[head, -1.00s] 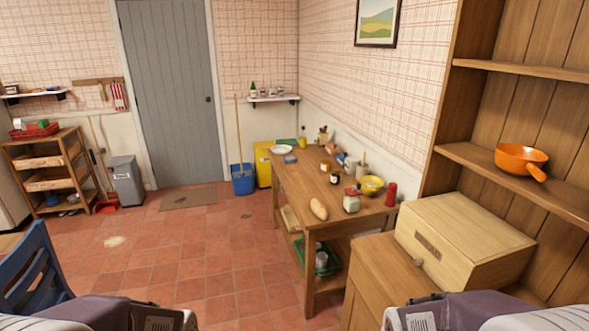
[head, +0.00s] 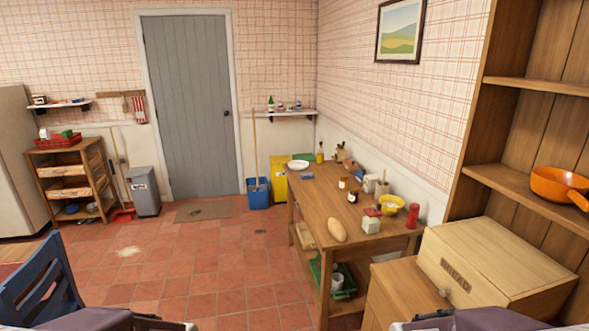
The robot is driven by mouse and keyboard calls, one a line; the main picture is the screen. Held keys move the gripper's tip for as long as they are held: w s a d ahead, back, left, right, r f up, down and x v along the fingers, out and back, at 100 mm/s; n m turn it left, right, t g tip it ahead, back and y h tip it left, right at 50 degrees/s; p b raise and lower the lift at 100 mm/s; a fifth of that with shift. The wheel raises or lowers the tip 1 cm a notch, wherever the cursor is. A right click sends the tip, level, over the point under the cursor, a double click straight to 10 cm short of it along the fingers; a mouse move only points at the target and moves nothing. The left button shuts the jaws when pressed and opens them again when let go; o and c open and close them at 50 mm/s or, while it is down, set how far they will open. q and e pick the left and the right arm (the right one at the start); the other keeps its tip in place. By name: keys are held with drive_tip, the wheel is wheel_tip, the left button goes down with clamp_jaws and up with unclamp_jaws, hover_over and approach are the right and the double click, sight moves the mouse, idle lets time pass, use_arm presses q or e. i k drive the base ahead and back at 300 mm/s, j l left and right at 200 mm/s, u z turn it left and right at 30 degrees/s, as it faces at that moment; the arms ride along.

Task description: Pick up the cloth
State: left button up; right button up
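A red-and-white striped cloth (head: 138,109) hangs from a wooden rail on the back wall, left of the grey door. A small blue item (head: 307,176) lies on the wooden worktable near the white plate; it is too small to tell whether it is a cloth. Parts of my two arms show at the bottom edge. Neither gripper is in view, and both are far from the striped cloth.
The worktable (head: 376,247) stands along the right wall, with a bread box (head: 492,262) nearer on the right. A blue chair (head: 38,280) stands at the lower left. A shelf cart (head: 70,180) and grey bin (head: 143,190) stand below the cloth's wall.

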sight(308, 175)
drive_tip(key=i+j+u, duration=0.1)
drive_tip(key=i+u, duration=0.25)
drive_tip(key=i, duration=2.5)
drive_tip(key=i+j+z, duration=0.15)
drive_tip(key=i+z, duration=0.3)
drive_tip(key=i, duration=0.25)
drive_tip(key=i+j+z, duration=0.4)
drive_tip(key=i, duration=0.25)
drive_tip(key=i+j+z, duration=0.45)
drive_tip(key=i+j, duration=0.15)
